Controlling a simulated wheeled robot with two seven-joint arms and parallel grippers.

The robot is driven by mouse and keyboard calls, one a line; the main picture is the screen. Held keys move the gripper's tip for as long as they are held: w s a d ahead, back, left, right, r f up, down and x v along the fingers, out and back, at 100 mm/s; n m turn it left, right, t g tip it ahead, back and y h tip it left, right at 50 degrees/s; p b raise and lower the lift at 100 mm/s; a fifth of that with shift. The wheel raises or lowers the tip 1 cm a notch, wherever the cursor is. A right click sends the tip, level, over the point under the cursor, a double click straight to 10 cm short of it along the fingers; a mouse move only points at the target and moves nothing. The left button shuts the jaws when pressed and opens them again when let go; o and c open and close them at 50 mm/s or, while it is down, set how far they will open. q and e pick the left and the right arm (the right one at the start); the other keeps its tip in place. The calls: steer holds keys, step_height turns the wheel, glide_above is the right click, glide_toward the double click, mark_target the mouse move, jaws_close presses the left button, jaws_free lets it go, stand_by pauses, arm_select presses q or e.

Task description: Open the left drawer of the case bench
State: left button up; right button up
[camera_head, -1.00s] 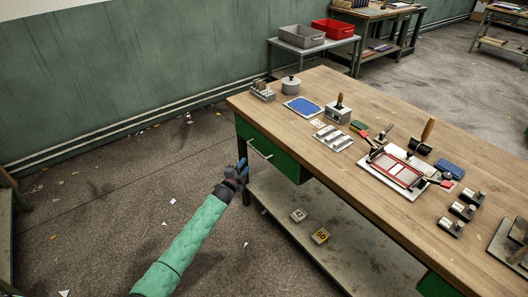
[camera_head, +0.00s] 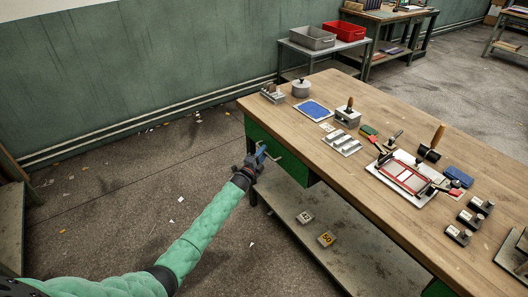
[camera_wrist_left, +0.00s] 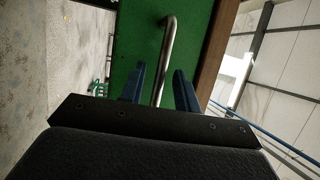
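The case bench (camera_head: 340,165) has a wooden top and a green left drawer (camera_head: 295,168) under its near left end. The drawer front looks flush with the bench. Its metal bar handle (camera_head: 272,156) is partly hidden by my left gripper (camera_head: 263,152) in the head view. In the left wrist view the green drawer front (camera_wrist_left: 190,45) and the handle (camera_wrist_left: 164,60) lie ahead. The blue fingers of my left gripper (camera_wrist_left: 160,88) are apart, with the handle's bar between them and gaps on both sides. My right gripper is not in view.
The bench top holds a red-framed fixture (camera_head: 403,178), a blue pad (camera_head: 313,110) and several small blocks. The floor left of the bench is open. Grey and red bins (camera_head: 343,30) stand behind.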

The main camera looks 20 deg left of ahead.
arm_select(q)
steer(key=shift+w+d+r, duration=0.1)
steer(key=shift+w+d, duration=0.05)
steer(key=shift+w, duration=0.4)
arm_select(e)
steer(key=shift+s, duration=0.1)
arm_select(q)
steer(key=shift+c, duration=0.4)
jaws_close()
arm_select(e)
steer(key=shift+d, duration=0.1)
